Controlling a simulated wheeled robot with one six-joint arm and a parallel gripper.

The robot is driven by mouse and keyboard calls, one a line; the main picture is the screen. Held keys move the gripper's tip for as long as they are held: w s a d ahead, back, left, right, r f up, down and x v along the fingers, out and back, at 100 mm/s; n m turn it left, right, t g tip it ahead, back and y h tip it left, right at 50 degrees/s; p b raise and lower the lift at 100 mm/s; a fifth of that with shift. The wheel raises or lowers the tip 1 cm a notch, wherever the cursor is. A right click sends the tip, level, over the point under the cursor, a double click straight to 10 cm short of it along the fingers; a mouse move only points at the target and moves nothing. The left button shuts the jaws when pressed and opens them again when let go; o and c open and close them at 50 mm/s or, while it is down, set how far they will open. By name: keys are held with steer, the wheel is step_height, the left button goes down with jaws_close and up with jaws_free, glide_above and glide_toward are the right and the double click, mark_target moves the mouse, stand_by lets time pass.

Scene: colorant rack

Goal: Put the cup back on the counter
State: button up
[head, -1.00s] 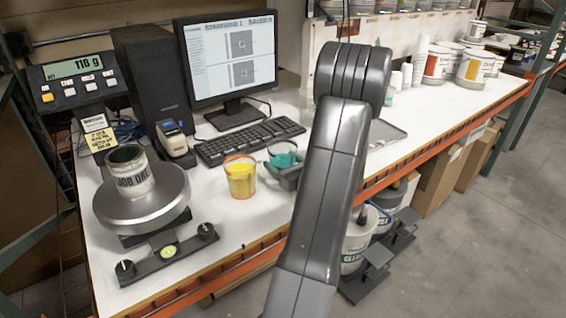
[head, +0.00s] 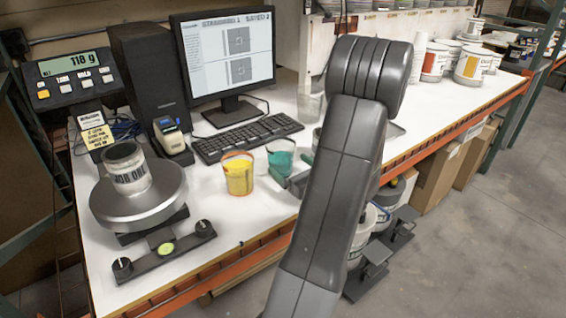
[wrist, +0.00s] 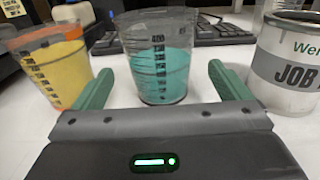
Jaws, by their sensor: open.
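A clear graduated cup with teal liquid (head: 281,157) stands upright on the white counter (head: 225,215). A similar cup with yellow liquid (head: 238,174) stands just left of it. My gripper (head: 299,180) is low over the counter, at the near right side of the teal cup. In the wrist view my gripper (wrist: 162,88) has its green fingers spread wide and nothing held. The teal cup (wrist: 160,60) stands upright beyond and between the fingertips, seemingly clear of both. The yellow cup (wrist: 52,65) is beyond the left finger.
A can labelled JOB (wrist: 290,72) stands close by the right finger in the wrist view. A scale (head: 137,205) holding a can (head: 128,170) is at the left. A keyboard (head: 247,138) lies behind the cups. My arm hides part of the counter.

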steer(key=v, duration=0.6)
steer(key=shift+s+d+b, duration=0.25)
steer(key=shift+s+b, duration=0.05)
steer(key=shift+b, duration=0.05)
